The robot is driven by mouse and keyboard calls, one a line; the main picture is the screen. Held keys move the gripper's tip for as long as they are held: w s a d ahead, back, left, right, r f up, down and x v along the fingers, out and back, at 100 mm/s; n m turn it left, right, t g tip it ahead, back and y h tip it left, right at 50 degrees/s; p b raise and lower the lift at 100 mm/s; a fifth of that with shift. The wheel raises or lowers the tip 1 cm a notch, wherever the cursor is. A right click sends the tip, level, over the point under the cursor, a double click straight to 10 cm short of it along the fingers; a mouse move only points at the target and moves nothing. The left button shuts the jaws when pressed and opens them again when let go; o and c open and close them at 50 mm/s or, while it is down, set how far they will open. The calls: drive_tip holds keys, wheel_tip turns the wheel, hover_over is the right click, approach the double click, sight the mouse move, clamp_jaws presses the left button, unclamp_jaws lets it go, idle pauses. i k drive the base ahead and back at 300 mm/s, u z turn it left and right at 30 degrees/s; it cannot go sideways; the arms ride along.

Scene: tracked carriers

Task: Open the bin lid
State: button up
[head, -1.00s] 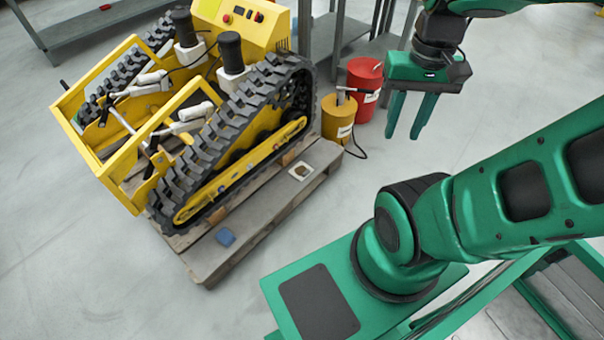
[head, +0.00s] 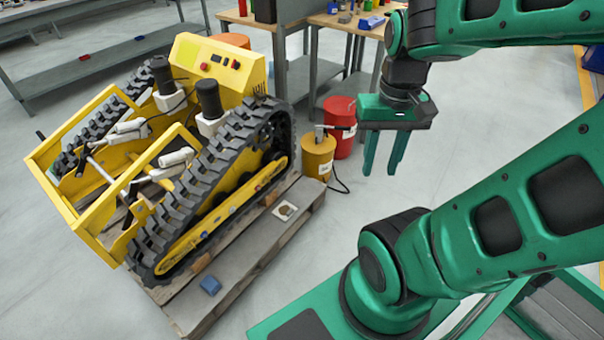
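A red round container (head: 341,128) with a flat top and a white label stands on the floor beyond the pallet, and its top looks closed. It may be the bin, but I cannot tell for sure. A smaller yellow container (head: 318,158) with a grey fitting on top and a dark cable stands just in front of it. My gripper (head: 380,170) hangs in the air with its two green fingers pointing down and a gap between them. It appears just right of the red container, apart from it. Nothing shows between the fingers.
Workbenches (head: 318,22) with small items stand behind. An orange container (head: 232,40) stands behind the carrier. Grey floor is clear around my gripper.

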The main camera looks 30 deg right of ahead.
sight(342, 106)
drive_tip(key=k, duration=1.2)
drive_tip(key=z, duration=0.75)
drive_tip(key=i, duration=0.85)
drive_tip(key=z, duration=0.95)
drive_tip(key=i, duration=2.4)
drive_tip(key=u, duration=1.2)
drive_tip(key=i, duration=0.85)
drive_tip(key=u, duration=0.5)
